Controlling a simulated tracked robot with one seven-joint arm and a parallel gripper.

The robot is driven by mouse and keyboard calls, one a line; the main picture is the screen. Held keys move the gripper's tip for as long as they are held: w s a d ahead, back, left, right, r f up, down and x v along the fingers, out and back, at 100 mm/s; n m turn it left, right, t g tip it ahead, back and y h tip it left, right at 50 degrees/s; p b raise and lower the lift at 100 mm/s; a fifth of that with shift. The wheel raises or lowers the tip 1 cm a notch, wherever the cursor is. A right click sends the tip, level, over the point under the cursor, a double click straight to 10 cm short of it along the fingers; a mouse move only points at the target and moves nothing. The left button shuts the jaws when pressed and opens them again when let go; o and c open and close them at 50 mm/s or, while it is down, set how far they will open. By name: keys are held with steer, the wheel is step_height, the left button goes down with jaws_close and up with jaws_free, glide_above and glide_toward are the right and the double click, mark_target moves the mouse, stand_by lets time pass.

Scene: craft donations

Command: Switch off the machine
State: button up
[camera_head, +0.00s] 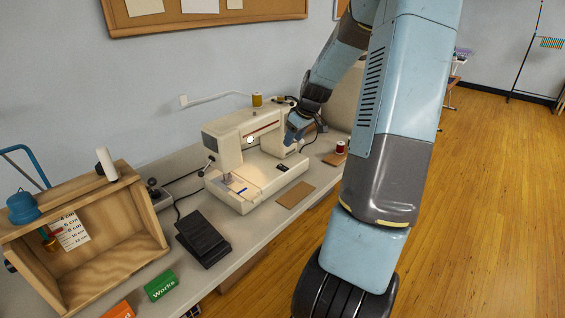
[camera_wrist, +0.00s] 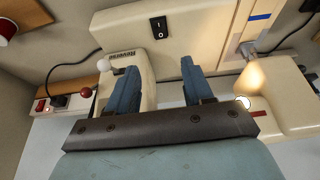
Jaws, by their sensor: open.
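A cream sewing machine (camera_head: 240,140) stands on the grey table, with a glow by its needle (camera_wrist: 252,78) in the wrist view. A black rocker switch marked I and O (camera_wrist: 159,27) sits on its base; it also shows as a small dark patch in the head view (camera_head: 283,168). A label reading Reverse (camera_wrist: 123,54) is beside a white-knobbed lever (camera_wrist: 103,66). My gripper (camera_wrist: 158,68) is open and empty over the machine's right end, its fingers apart and pointing towards the switch side. In the head view my gripper (camera_head: 294,135) is partly hidden.
A power strip with a lit red switch (camera_wrist: 42,106) and a red-knobbed lever (camera_wrist: 85,92) are left in the wrist view. A black foot pedal (camera_head: 203,238), wooden crate (camera_head: 120,272) and green Works box (camera_head: 160,286) stand front left. A red spool (camera_head: 340,147) is right.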

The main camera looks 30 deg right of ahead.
mark_target(281, 165)
steer(key=x, duration=1.3)
steer(key=shift+s+f, duration=0.1)
steer(key=shift+f, duration=0.05)
jaws_close()
